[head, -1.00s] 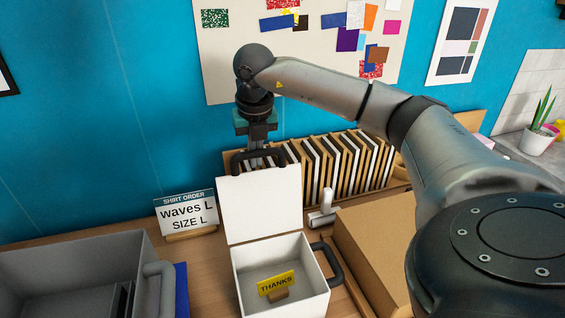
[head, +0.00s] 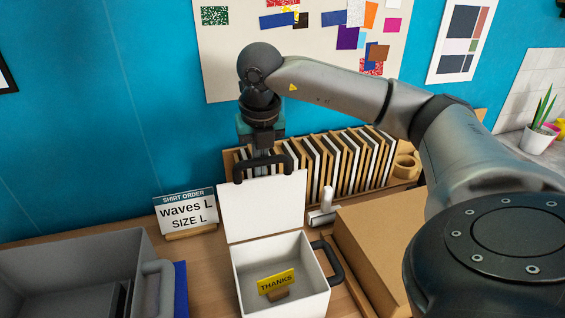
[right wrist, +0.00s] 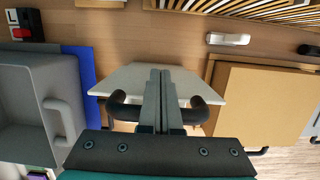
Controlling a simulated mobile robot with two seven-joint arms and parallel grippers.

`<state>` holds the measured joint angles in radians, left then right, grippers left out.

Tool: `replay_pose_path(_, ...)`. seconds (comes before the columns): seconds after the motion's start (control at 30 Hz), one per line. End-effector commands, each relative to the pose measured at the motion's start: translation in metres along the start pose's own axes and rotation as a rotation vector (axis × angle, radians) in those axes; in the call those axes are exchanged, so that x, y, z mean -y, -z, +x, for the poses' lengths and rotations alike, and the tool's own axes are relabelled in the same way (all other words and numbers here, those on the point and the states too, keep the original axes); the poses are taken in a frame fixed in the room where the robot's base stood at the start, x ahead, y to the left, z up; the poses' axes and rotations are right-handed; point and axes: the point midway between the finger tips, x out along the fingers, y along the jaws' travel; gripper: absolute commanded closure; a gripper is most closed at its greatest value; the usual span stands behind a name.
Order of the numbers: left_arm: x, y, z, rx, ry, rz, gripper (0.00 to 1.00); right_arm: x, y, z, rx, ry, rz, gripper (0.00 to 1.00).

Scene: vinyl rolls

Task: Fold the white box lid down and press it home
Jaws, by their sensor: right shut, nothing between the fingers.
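The white box (head: 280,300) stands on the wooden table in the head view, its inside open to view. Its white lid (head: 263,208) stands raised at the back edge; it also shows in the right wrist view (right wrist: 135,80). A yellow THANKS card (head: 276,281) is inside the box. My right gripper (head: 262,170) is shut and empty at the lid's top edge, pointing down; in the right wrist view its closed fingers (right wrist: 160,75) overlap the lid. A black bar (head: 262,162) crosses at the fingers. I cannot tell whether the fingers touch the lid. My left gripper is not in view.
A grey bin (head: 70,255) is on the left, near a SHIRT ORDER sign (head: 186,211). A cardboard box (head: 375,235) stands close on the right, with a black handle (head: 333,262) between. A rack of rolls or panels (head: 335,165) and a white-handled tool (head: 325,208) are behind.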

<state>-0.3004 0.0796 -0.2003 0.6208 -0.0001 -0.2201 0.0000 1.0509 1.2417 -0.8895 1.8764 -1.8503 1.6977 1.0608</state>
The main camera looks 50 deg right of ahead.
Motion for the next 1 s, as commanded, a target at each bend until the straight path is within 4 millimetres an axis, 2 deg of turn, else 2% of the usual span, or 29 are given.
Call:
replay_pose_path(0.6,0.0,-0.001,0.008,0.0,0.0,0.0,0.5,0.0,0.036,-0.009,0.0,0.0,0.0,1.0)
replay_pose_path(1.0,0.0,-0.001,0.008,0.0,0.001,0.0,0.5,0.0,0.04,-0.011,0.0,0.001,0.0,1.0)
